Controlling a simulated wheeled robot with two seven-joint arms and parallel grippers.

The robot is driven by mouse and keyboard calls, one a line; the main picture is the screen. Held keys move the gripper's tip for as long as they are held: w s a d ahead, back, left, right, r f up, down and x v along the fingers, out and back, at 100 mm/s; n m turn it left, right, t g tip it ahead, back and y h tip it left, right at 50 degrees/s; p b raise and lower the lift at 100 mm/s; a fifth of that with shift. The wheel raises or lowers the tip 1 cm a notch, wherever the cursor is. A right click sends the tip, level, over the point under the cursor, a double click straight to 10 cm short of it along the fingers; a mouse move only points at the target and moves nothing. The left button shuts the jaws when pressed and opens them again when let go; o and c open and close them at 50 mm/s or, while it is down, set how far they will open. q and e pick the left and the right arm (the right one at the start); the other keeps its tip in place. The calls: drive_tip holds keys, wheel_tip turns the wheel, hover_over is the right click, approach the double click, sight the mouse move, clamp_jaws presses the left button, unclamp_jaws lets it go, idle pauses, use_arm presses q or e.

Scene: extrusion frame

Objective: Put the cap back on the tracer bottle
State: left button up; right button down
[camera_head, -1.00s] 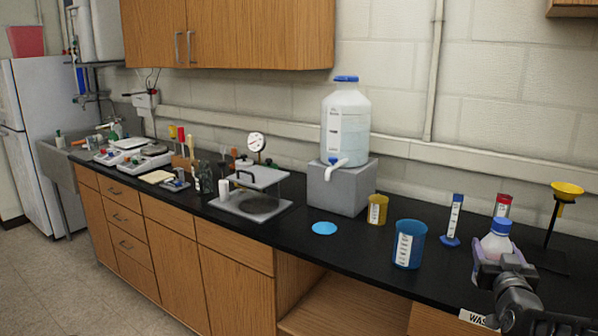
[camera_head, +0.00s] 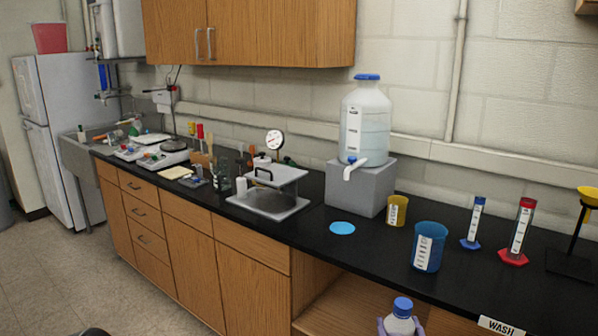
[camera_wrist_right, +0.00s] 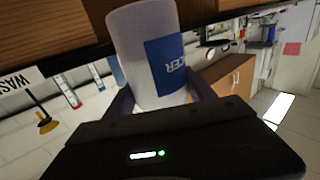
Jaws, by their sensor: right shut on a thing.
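The tracer bottle (camera_head: 399,326) is white with a blue cap (camera_head: 403,306) seated on its top, at the bottom edge of the head view. My right gripper (camera_head: 402,328) is shut around its body, with lilac fingers on both sides. The bottle is in front of the counter, off its top. In the right wrist view the bottle (camera_wrist_right: 140,45) stands between the fingers, with a blue label ending in "CER"; its cap is not visible there. My left gripper is not in view.
The black counter (camera_head: 300,240) carries a blue disc (camera_head: 342,228), a yellow cup (camera_head: 397,210), a blue beaker (camera_head: 429,247), a blue-based cylinder (camera_head: 473,222) and a red-based cylinder (camera_head: 519,232). A large carboy (camera_head: 365,120) stands on a grey block. An open cabinet bay is below.

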drive_tip(key=a, duration=0.1)
drive_tip(key=a+y, duration=0.1)
drive_tip(key=a, duration=0.1)
drive_tip(key=shift+f+n, duration=0.3)
drive_tip(key=shift+f, duration=0.1)
drive_tip(key=shift+s, duration=0.1)
drive_tip(key=s+a+f+n+g+y, duration=0.2)
drive_tip(key=s+a+f+n+y, duration=0.1)
drive_tip(key=a, duration=0.4)
drive_tip(key=s+a+f+n+g+y, duration=0.2)
drive_tip(key=s+a+f+n+y, duration=0.2)
drive_tip(key=s+a+y, duration=0.3)
drive_tip(key=shift+s+a+n+y, duration=0.25)
drive_tip(key=shift+a+n+y, duration=0.4)
drive_tip(key=shift+y, duration=0.15)
